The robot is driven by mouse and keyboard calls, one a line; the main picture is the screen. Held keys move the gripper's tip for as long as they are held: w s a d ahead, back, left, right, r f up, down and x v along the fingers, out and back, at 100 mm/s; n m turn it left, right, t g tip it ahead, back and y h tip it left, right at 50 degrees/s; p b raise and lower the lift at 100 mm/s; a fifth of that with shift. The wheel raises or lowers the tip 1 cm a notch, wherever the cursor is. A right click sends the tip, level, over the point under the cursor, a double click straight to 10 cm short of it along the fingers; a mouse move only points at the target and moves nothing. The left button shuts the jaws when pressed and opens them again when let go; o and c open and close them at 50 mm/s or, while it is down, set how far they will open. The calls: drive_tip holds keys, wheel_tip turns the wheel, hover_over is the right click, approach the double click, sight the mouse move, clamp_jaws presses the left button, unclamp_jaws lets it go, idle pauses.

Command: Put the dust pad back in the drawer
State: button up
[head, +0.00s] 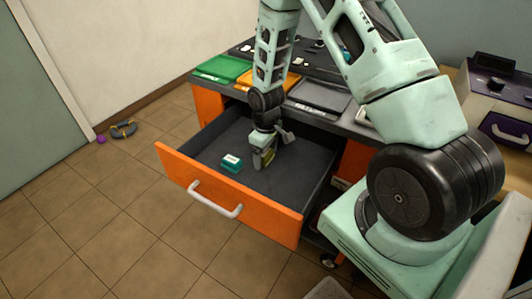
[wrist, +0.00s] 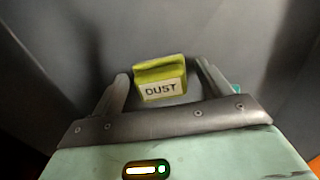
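The dust pad (wrist: 160,80) is a yellow-green block with a white label reading DUST. In the wrist view it sits between my fingertips, with a narrow gap showing on each side. In the head view the pad (head: 268,156) is low inside the open orange-fronted drawer (head: 228,195), partly covered by my gripper (head: 267,152). My gripper is open around the pad, down inside the drawer. I cannot tell whether the pad touches the drawer floor.
A small teal box (head: 231,162) lies in the drawer to the left of my gripper. Green (head: 222,68) and orange (head: 283,80) trays sit on the worktop above. A purple-fronted unit (head: 508,130) stands at right. The tiled floor at left is mostly clear.

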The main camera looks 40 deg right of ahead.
sight(266, 152)
drive_tip(key=shift+r, duration=0.1)
wheel_tip(266, 152, up, 12)
drive_tip(key=s+a+r, duration=0.2)
drive_tip(key=a+r, duration=0.2)
drive_tip(key=a, duration=0.3)
drive_tip(key=s+a+r+n, duration=0.2)
drive_tip(key=s+a+r, duration=0.4)
drive_tip(key=a, duration=0.5)
drive_tip(key=s+a+r, duration=0.1)
drive_tip(key=s+a, duration=0.2)
drive_tip(key=s, duration=0.5)
drive_tip(key=s+a+r+n, duration=0.1)
drive_tip(key=s+a+r, duration=0.1)
drive_tip(key=s, duration=0.6)
drive_tip(key=shift+a+r+n+y, duration=0.3)
drive_tip(key=shift+a, duration=0.5)
drive_tip(key=shift+r+p, duration=0.1)
drive_tip(key=shift+p, duration=0.25)
wheel_tip(266, 152, up, 4)
drive_tip(key=p, duration=0.3)
drive_tip(key=shift+p, duration=0.4)
